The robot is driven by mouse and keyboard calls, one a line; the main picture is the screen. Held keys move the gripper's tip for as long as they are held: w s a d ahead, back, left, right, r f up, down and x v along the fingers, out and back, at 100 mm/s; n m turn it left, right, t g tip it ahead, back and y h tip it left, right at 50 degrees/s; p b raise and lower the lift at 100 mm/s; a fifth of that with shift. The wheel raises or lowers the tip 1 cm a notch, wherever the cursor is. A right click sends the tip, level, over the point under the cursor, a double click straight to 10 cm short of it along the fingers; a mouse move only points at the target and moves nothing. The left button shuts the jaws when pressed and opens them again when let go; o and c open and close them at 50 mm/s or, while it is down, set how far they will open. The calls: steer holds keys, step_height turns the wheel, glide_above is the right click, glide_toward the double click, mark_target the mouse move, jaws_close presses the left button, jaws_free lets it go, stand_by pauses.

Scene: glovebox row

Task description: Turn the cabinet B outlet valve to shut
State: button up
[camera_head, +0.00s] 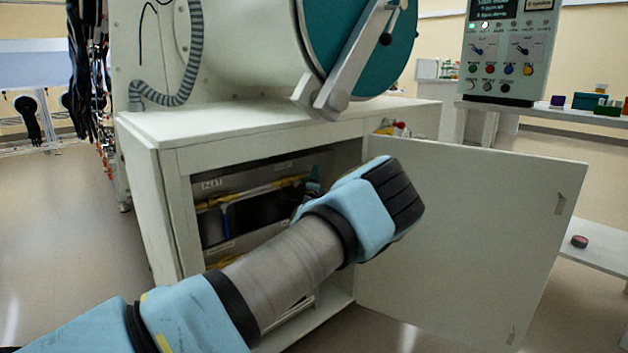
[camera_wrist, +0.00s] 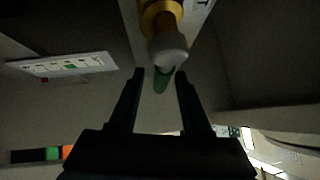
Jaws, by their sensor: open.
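In the wrist view my gripper (camera_wrist: 160,74) is open, with one dark finger on each side of a short green handle (camera_wrist: 162,82). The handle hangs below a pale round cap (camera_wrist: 168,50) on a yellow pipe fitting (camera_wrist: 160,14). I cannot tell whether either finger touches the handle. In the head view my arm reaches into the open cabinet (camera_head: 166,205), where a yellow pipe (camera_head: 250,192) runs across a grey panel. My fingers are hidden there behind my wrist. The valve's position and the cabinet's letter cannot be read.
The cabinet door (camera_head: 465,240) stands swung open to the right of my arm. A glovebox with a round teal port (camera_head: 350,45) and metal latch bar sits above. A control panel (camera_head: 505,55) is at the back right. Open floor lies to the left.

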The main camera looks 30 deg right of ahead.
jaws_close()
stand_by(1.4)
